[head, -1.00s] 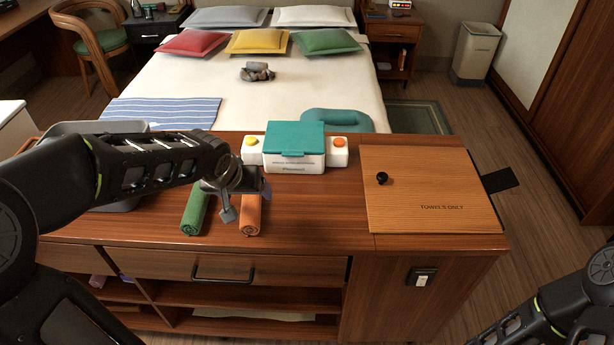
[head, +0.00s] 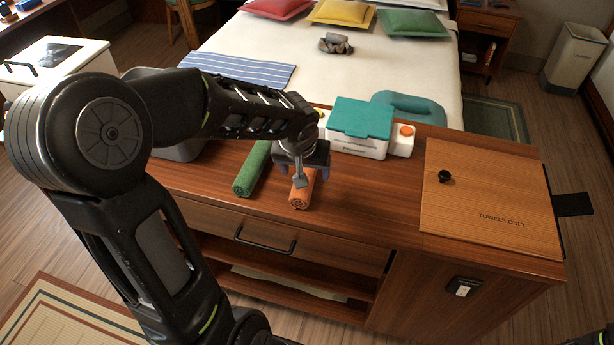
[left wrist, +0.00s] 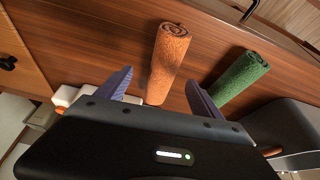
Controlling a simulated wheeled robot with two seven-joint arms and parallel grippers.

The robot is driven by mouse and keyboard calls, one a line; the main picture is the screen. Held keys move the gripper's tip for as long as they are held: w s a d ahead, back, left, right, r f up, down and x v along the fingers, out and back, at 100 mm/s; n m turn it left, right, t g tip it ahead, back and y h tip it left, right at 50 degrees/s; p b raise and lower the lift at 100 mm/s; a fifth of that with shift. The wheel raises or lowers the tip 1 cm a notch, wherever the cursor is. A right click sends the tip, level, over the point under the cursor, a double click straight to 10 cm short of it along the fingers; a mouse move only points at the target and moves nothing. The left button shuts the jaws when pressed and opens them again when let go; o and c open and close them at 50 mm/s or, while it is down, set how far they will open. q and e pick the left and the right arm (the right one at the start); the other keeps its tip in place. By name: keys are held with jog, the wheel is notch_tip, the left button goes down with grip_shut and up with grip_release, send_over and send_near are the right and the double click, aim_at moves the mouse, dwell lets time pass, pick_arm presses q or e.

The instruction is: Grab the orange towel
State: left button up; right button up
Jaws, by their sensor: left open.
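The rolled orange towel (head: 303,188) lies on the wooden counter, to the right of a rolled green towel (head: 251,168). My left gripper (head: 300,180) is over the orange towel in the head view and hides part of it. In the left wrist view, the orange towel (left wrist: 168,58) lies between the two open fingers of my left gripper (left wrist: 158,92), and the green towel (left wrist: 240,78) is outside them, to the right. Whether the fingers touch the orange towel cannot be told.
A white box with a teal lid (head: 361,128) stands behind and right of the orange towel. A wooden lid marked "TOWELS ONLY" (head: 487,197) with a black knob is at the counter's right. A grey tray (head: 182,150) is left. Bare counter lies between the box and front edge.

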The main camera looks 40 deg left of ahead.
pick_arm(q)
jog(key=shift+f, duration=0.15)
jog(key=x, duration=0.5)
jog(key=shift+a, duration=0.2)
jog(key=shift+c, duration=0.5)
jog(key=c, duration=1.4)
notch_tip(320, 180, up, 10)
jog(key=shift+r+p, duration=0.1)
jog(key=shift+p, duration=0.4)
